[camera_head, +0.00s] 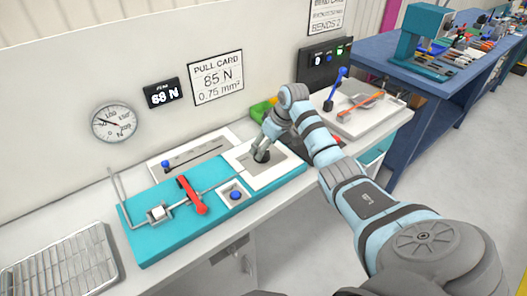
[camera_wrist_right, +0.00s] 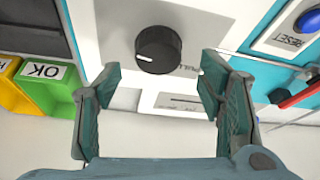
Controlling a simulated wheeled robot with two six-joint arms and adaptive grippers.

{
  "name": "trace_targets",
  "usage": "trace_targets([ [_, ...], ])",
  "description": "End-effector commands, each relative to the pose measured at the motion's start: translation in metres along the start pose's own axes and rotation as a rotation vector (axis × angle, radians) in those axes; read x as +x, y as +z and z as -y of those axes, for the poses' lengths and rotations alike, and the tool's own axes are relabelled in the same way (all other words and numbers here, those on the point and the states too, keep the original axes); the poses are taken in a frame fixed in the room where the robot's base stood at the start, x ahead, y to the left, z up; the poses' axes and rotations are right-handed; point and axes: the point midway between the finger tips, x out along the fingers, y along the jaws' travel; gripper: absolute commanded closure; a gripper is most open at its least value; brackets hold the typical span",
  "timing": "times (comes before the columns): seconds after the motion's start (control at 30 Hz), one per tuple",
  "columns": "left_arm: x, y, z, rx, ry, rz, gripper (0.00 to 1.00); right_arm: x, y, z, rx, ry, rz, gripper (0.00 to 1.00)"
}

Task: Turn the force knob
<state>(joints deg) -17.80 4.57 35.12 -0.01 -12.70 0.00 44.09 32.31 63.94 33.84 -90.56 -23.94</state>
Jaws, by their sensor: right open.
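The force knob (camera_wrist_right: 158,48) is round and black with a short white mark on its left side in the right wrist view. It stands on a pale panel (camera_wrist_right: 115,20). My right gripper (camera_wrist_right: 158,80) is open and empty, one finger to each side of the knob's line. The knob lies just beyond the fingertips, and I see no contact. In the head view, my right gripper (camera_head: 264,147) points down over the white plate (camera_head: 283,172) at the bench's right part and largely covers the knob there. My left gripper is not in view.
A teal fixture (camera_head: 140,251) with a red lever (camera_head: 190,196) and blue button (camera_head: 236,195) lies left of the gripper. Green (camera_wrist_right: 62,85) and yellow (camera_wrist_right: 10,90) bins stand nearby. The wall holds a dial gauge (camera_head: 114,123), a digital display (camera_head: 163,93) and an 85 N pull card (camera_head: 216,78).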

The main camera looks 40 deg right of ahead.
Motion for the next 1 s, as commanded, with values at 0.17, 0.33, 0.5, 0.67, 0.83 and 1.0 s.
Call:
trace_targets([
  [0.17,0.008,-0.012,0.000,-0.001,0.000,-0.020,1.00,0.028,0.002,-0.001,0.003,0.000,0.000,0.37],
  [0.33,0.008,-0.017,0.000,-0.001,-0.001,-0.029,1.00,0.033,0.001,-0.001,0.002,0.001,0.000,0.37],
  [0.5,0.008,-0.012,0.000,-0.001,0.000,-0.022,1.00,0.032,0.001,-0.001,0.002,0.001,0.000,0.41],
  [0.67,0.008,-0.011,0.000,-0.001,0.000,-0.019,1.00,0.032,0.001,-0.001,0.002,0.001,0.000,0.66],
  [0.83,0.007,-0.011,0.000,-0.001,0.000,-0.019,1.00,0.032,0.001,-0.001,0.003,0.001,0.000,0.85],
  [1.0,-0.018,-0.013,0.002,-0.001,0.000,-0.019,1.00,0.026,-0.001,0.001,0.073,0.027,0.005,0.85],
])
